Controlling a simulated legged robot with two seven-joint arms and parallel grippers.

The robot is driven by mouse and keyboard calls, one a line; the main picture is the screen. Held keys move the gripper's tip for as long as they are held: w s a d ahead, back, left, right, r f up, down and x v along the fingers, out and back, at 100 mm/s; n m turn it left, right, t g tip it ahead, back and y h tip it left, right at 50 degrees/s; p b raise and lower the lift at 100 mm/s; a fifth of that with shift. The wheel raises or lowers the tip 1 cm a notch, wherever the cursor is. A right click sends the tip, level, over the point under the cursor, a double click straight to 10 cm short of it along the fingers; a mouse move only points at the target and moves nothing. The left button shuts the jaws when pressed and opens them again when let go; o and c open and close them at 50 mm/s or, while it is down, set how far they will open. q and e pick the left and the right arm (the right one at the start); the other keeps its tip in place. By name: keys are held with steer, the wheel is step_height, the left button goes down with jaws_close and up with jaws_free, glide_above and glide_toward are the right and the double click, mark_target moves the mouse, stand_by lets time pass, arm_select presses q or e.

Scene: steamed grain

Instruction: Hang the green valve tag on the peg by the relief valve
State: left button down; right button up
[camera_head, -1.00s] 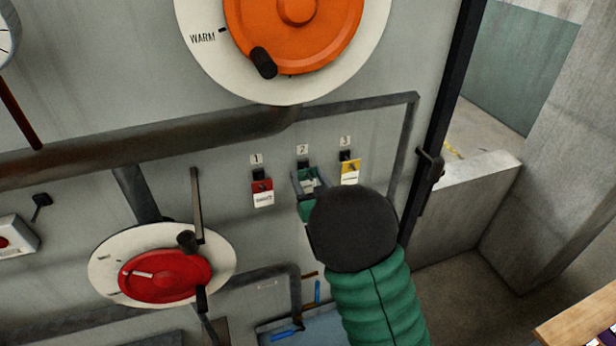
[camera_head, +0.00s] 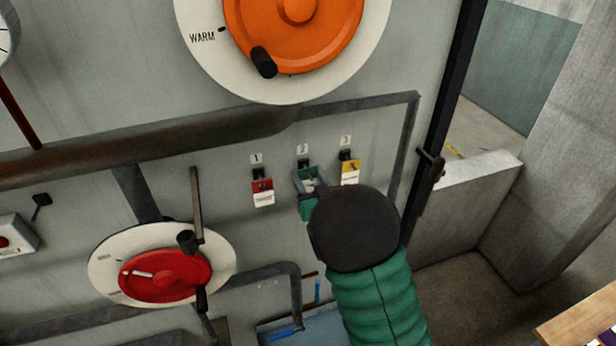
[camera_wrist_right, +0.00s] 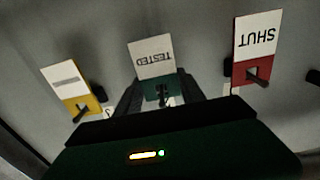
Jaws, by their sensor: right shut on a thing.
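The green valve tag, with a white card reading TESTED upside down, shows in the right wrist view (camera_wrist_right: 153,60). It is at the middle hook, number 2. My right gripper (camera_head: 309,182) is shut on its green upper part, close to the panel. In the head view my own dark wrist and the fingers hide most of the tag. I cannot tell whether the tag is still on its hook. I cannot make out for sure which peg is by the relief valve. My left gripper is not in view.
A red tag (camera_head: 263,191) hangs left of my gripper and a yellow tag (camera_head: 350,171) right of it, both close. A red handwheel (camera_head: 165,276) is lower left and an orange one (camera_head: 290,30) above. A pipe (camera_head: 150,143) crosses the panel.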

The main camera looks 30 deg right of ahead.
mark_target(313, 185)
steer(key=shift+r, duration=0.2)
steer(key=shift+s, duration=0.2)
steer(key=shift+b+v, duration=0.4)
steer(key=shift+v, duration=1.2)
